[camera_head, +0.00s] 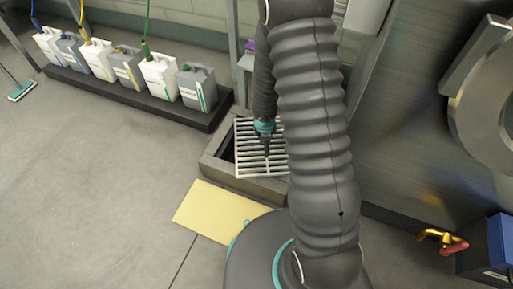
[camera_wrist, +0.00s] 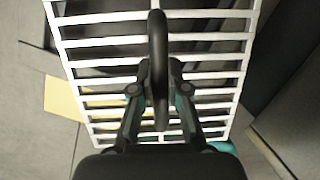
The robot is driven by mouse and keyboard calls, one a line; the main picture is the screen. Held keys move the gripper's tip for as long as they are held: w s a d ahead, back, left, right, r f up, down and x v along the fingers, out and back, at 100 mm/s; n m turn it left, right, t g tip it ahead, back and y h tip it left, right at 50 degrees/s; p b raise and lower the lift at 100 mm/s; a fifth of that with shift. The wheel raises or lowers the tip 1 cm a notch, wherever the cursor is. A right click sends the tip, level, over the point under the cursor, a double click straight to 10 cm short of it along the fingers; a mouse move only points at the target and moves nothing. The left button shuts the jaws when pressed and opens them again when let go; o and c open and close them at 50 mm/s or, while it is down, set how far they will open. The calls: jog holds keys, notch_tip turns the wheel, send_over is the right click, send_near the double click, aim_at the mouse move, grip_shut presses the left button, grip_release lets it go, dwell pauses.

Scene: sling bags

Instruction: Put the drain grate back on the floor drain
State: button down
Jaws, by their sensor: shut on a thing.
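The drain grate (camera_head: 247,160) is a white slatted panel; in the head view it is over the drain, and it fills much of the wrist view (camera_wrist: 100,44). My gripper (camera_head: 266,147) is shut on the grate from above; in the wrist view its fingers (camera_wrist: 158,88) close around a dark upright loop at the grate's middle. The floor drain (camera_head: 212,166) has a raised concrete-like rim with a dark opening visible left of the grate. The grate is shifted right of the opening. I cannot tell whether it touches the rim. My arm hides its right side.
A yellow mat (camera_head: 215,212) lies on the floor in front of the drain. Several jugs (camera_head: 128,70) stand on a dark low tray (camera_head: 140,98) at the back left. A metal panel (camera_head: 405,140) and a yellow valve (camera_head: 437,237) are to the right.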

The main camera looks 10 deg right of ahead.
aim_at(253, 153)
jog(key=shift+s+a+r+n+y, duration=0.15)
jog(key=shift+s+a+n+y, duration=0.15)
jog(key=shift+n, duration=0.6)
jog(key=shift+s+a+r+n+y, duration=0.1)
jog(key=shift+a+r+n+y, duration=0.2)
jog(key=shift+n, duration=0.6)
jog(key=shift+a+f+n, duration=0.15)
jog(key=shift+n, duration=0.15)
jog(key=shift+s, duration=0.1)
